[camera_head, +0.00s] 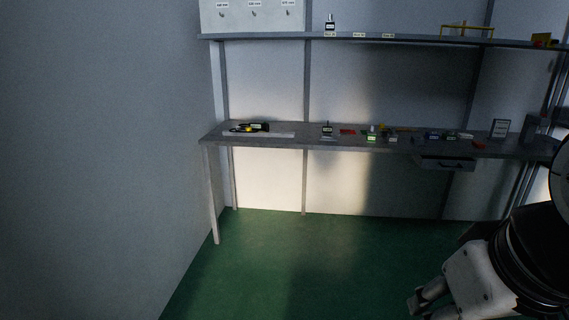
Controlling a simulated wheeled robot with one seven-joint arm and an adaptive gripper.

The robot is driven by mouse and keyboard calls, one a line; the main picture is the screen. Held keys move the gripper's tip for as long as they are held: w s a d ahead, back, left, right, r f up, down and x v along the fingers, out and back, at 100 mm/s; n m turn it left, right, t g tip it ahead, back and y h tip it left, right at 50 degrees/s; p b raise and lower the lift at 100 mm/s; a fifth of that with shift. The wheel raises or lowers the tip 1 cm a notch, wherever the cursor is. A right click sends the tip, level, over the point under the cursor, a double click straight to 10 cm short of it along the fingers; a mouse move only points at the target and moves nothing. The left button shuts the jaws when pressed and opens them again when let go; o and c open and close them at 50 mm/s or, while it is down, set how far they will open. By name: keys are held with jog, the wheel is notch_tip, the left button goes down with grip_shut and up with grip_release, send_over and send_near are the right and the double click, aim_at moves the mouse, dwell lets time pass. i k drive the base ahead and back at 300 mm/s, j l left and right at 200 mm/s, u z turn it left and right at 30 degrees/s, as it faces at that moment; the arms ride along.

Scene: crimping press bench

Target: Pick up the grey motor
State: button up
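I cannot pick out the grey motor for certain. Several small objects stand on the grey bench (250,141), too far and dim to tell apart well. My gripper (420,301) is at the bottom right, low and in front of the bench, well apart from everything on it. Its fingers are partly in view and small, and the frame edge cuts off part of the arm. I cannot tell how far its fingers are apart, and I see nothing held in it.
A dark tool with yellow parts (256,127) lies at the bench's left. A drawer (447,165) shows below the bench's right part. A shelf (420,41) runs above, with a white switch panel (252,18) at its left. The green floor (310,260) before the bench is clear.

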aim_at(391, 139)
jog(key=i, duration=1.9)
jog(key=i+z, duration=0.25)
jog(key=i, duration=0.2)
jog(key=i+j+z, duration=0.25)
jog(key=i, duration=0.2)
jog(key=i+j+z, duration=0.25)
jog(key=i, duration=0.2)
jog(key=i+j+z, duration=0.25)
jog(key=i, duration=0.15)
jog(key=i+j+z, duration=0.25)
jog(key=i, duration=0.2)
jog(key=i+j+z, duration=0.25)
jog(key=i, duration=0.15)
